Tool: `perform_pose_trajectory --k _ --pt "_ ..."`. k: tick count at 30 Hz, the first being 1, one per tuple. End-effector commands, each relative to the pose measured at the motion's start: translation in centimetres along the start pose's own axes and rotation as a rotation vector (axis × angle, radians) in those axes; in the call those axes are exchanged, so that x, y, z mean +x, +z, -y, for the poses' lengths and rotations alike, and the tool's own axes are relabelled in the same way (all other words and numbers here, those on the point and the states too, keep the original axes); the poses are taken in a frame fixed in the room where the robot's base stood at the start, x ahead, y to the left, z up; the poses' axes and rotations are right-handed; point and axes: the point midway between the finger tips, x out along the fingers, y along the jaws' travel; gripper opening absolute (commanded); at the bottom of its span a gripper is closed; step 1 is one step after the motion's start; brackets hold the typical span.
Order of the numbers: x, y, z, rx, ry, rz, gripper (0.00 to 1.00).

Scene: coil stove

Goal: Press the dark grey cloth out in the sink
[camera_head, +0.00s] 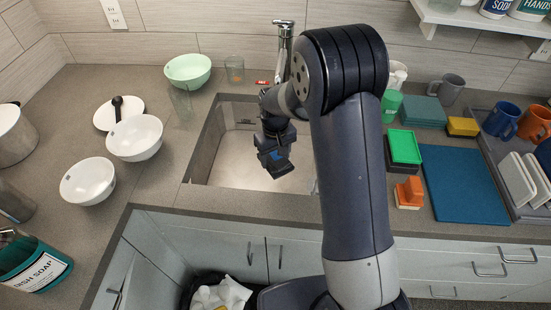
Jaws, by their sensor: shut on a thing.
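My gripper (273,156) hangs over the sink (233,170), pointing down. It is shut on a small dark grey piece that looks like the cloth (281,171). The cloth shows just below the fingers, small and bunched, and the fingers hide part of it. It appears above the basin floor; I cannot tell whether it touches anything. My arm covers the right part of the sink. The tap (284,45) stands behind the sink, partly behind my arm.
Left of the sink are a green bowl (188,69), a clear glass (181,102) and white bowls (135,138). Right of it are a green sponge (404,146), an orange brush (409,192), a blue mat (462,186) and a dish rack (490,150). An open bin (202,285) stands below.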

Motion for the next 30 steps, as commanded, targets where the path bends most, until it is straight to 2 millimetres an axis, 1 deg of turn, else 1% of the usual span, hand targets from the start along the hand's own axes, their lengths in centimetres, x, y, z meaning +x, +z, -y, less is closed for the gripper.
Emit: perform_pose_trajectory --k 1,6,9,13,17,20,30 --pt "-2.7 -0.1 0.0 0.000 0.000 -0.001 0.41" --pt "-7.0 -0.2 0.0 0.000 0.000 -0.002 0.41" --pt "-8.7 -0.2 -0.1 0.000 0.000 -0.001 0.41" --pt "-10.1 -0.2 -0.1 0.000 0.000 0.000 0.41" --pt "-10.3 -0.1 0.0 0.000 0.000 0.001 0.41" --pt "-9.7 -0.1 0.0 0.000 0.000 0.001 0.41" --pt "-5.7 -0.1 0.0 0.000 0.000 0.002 0.41"
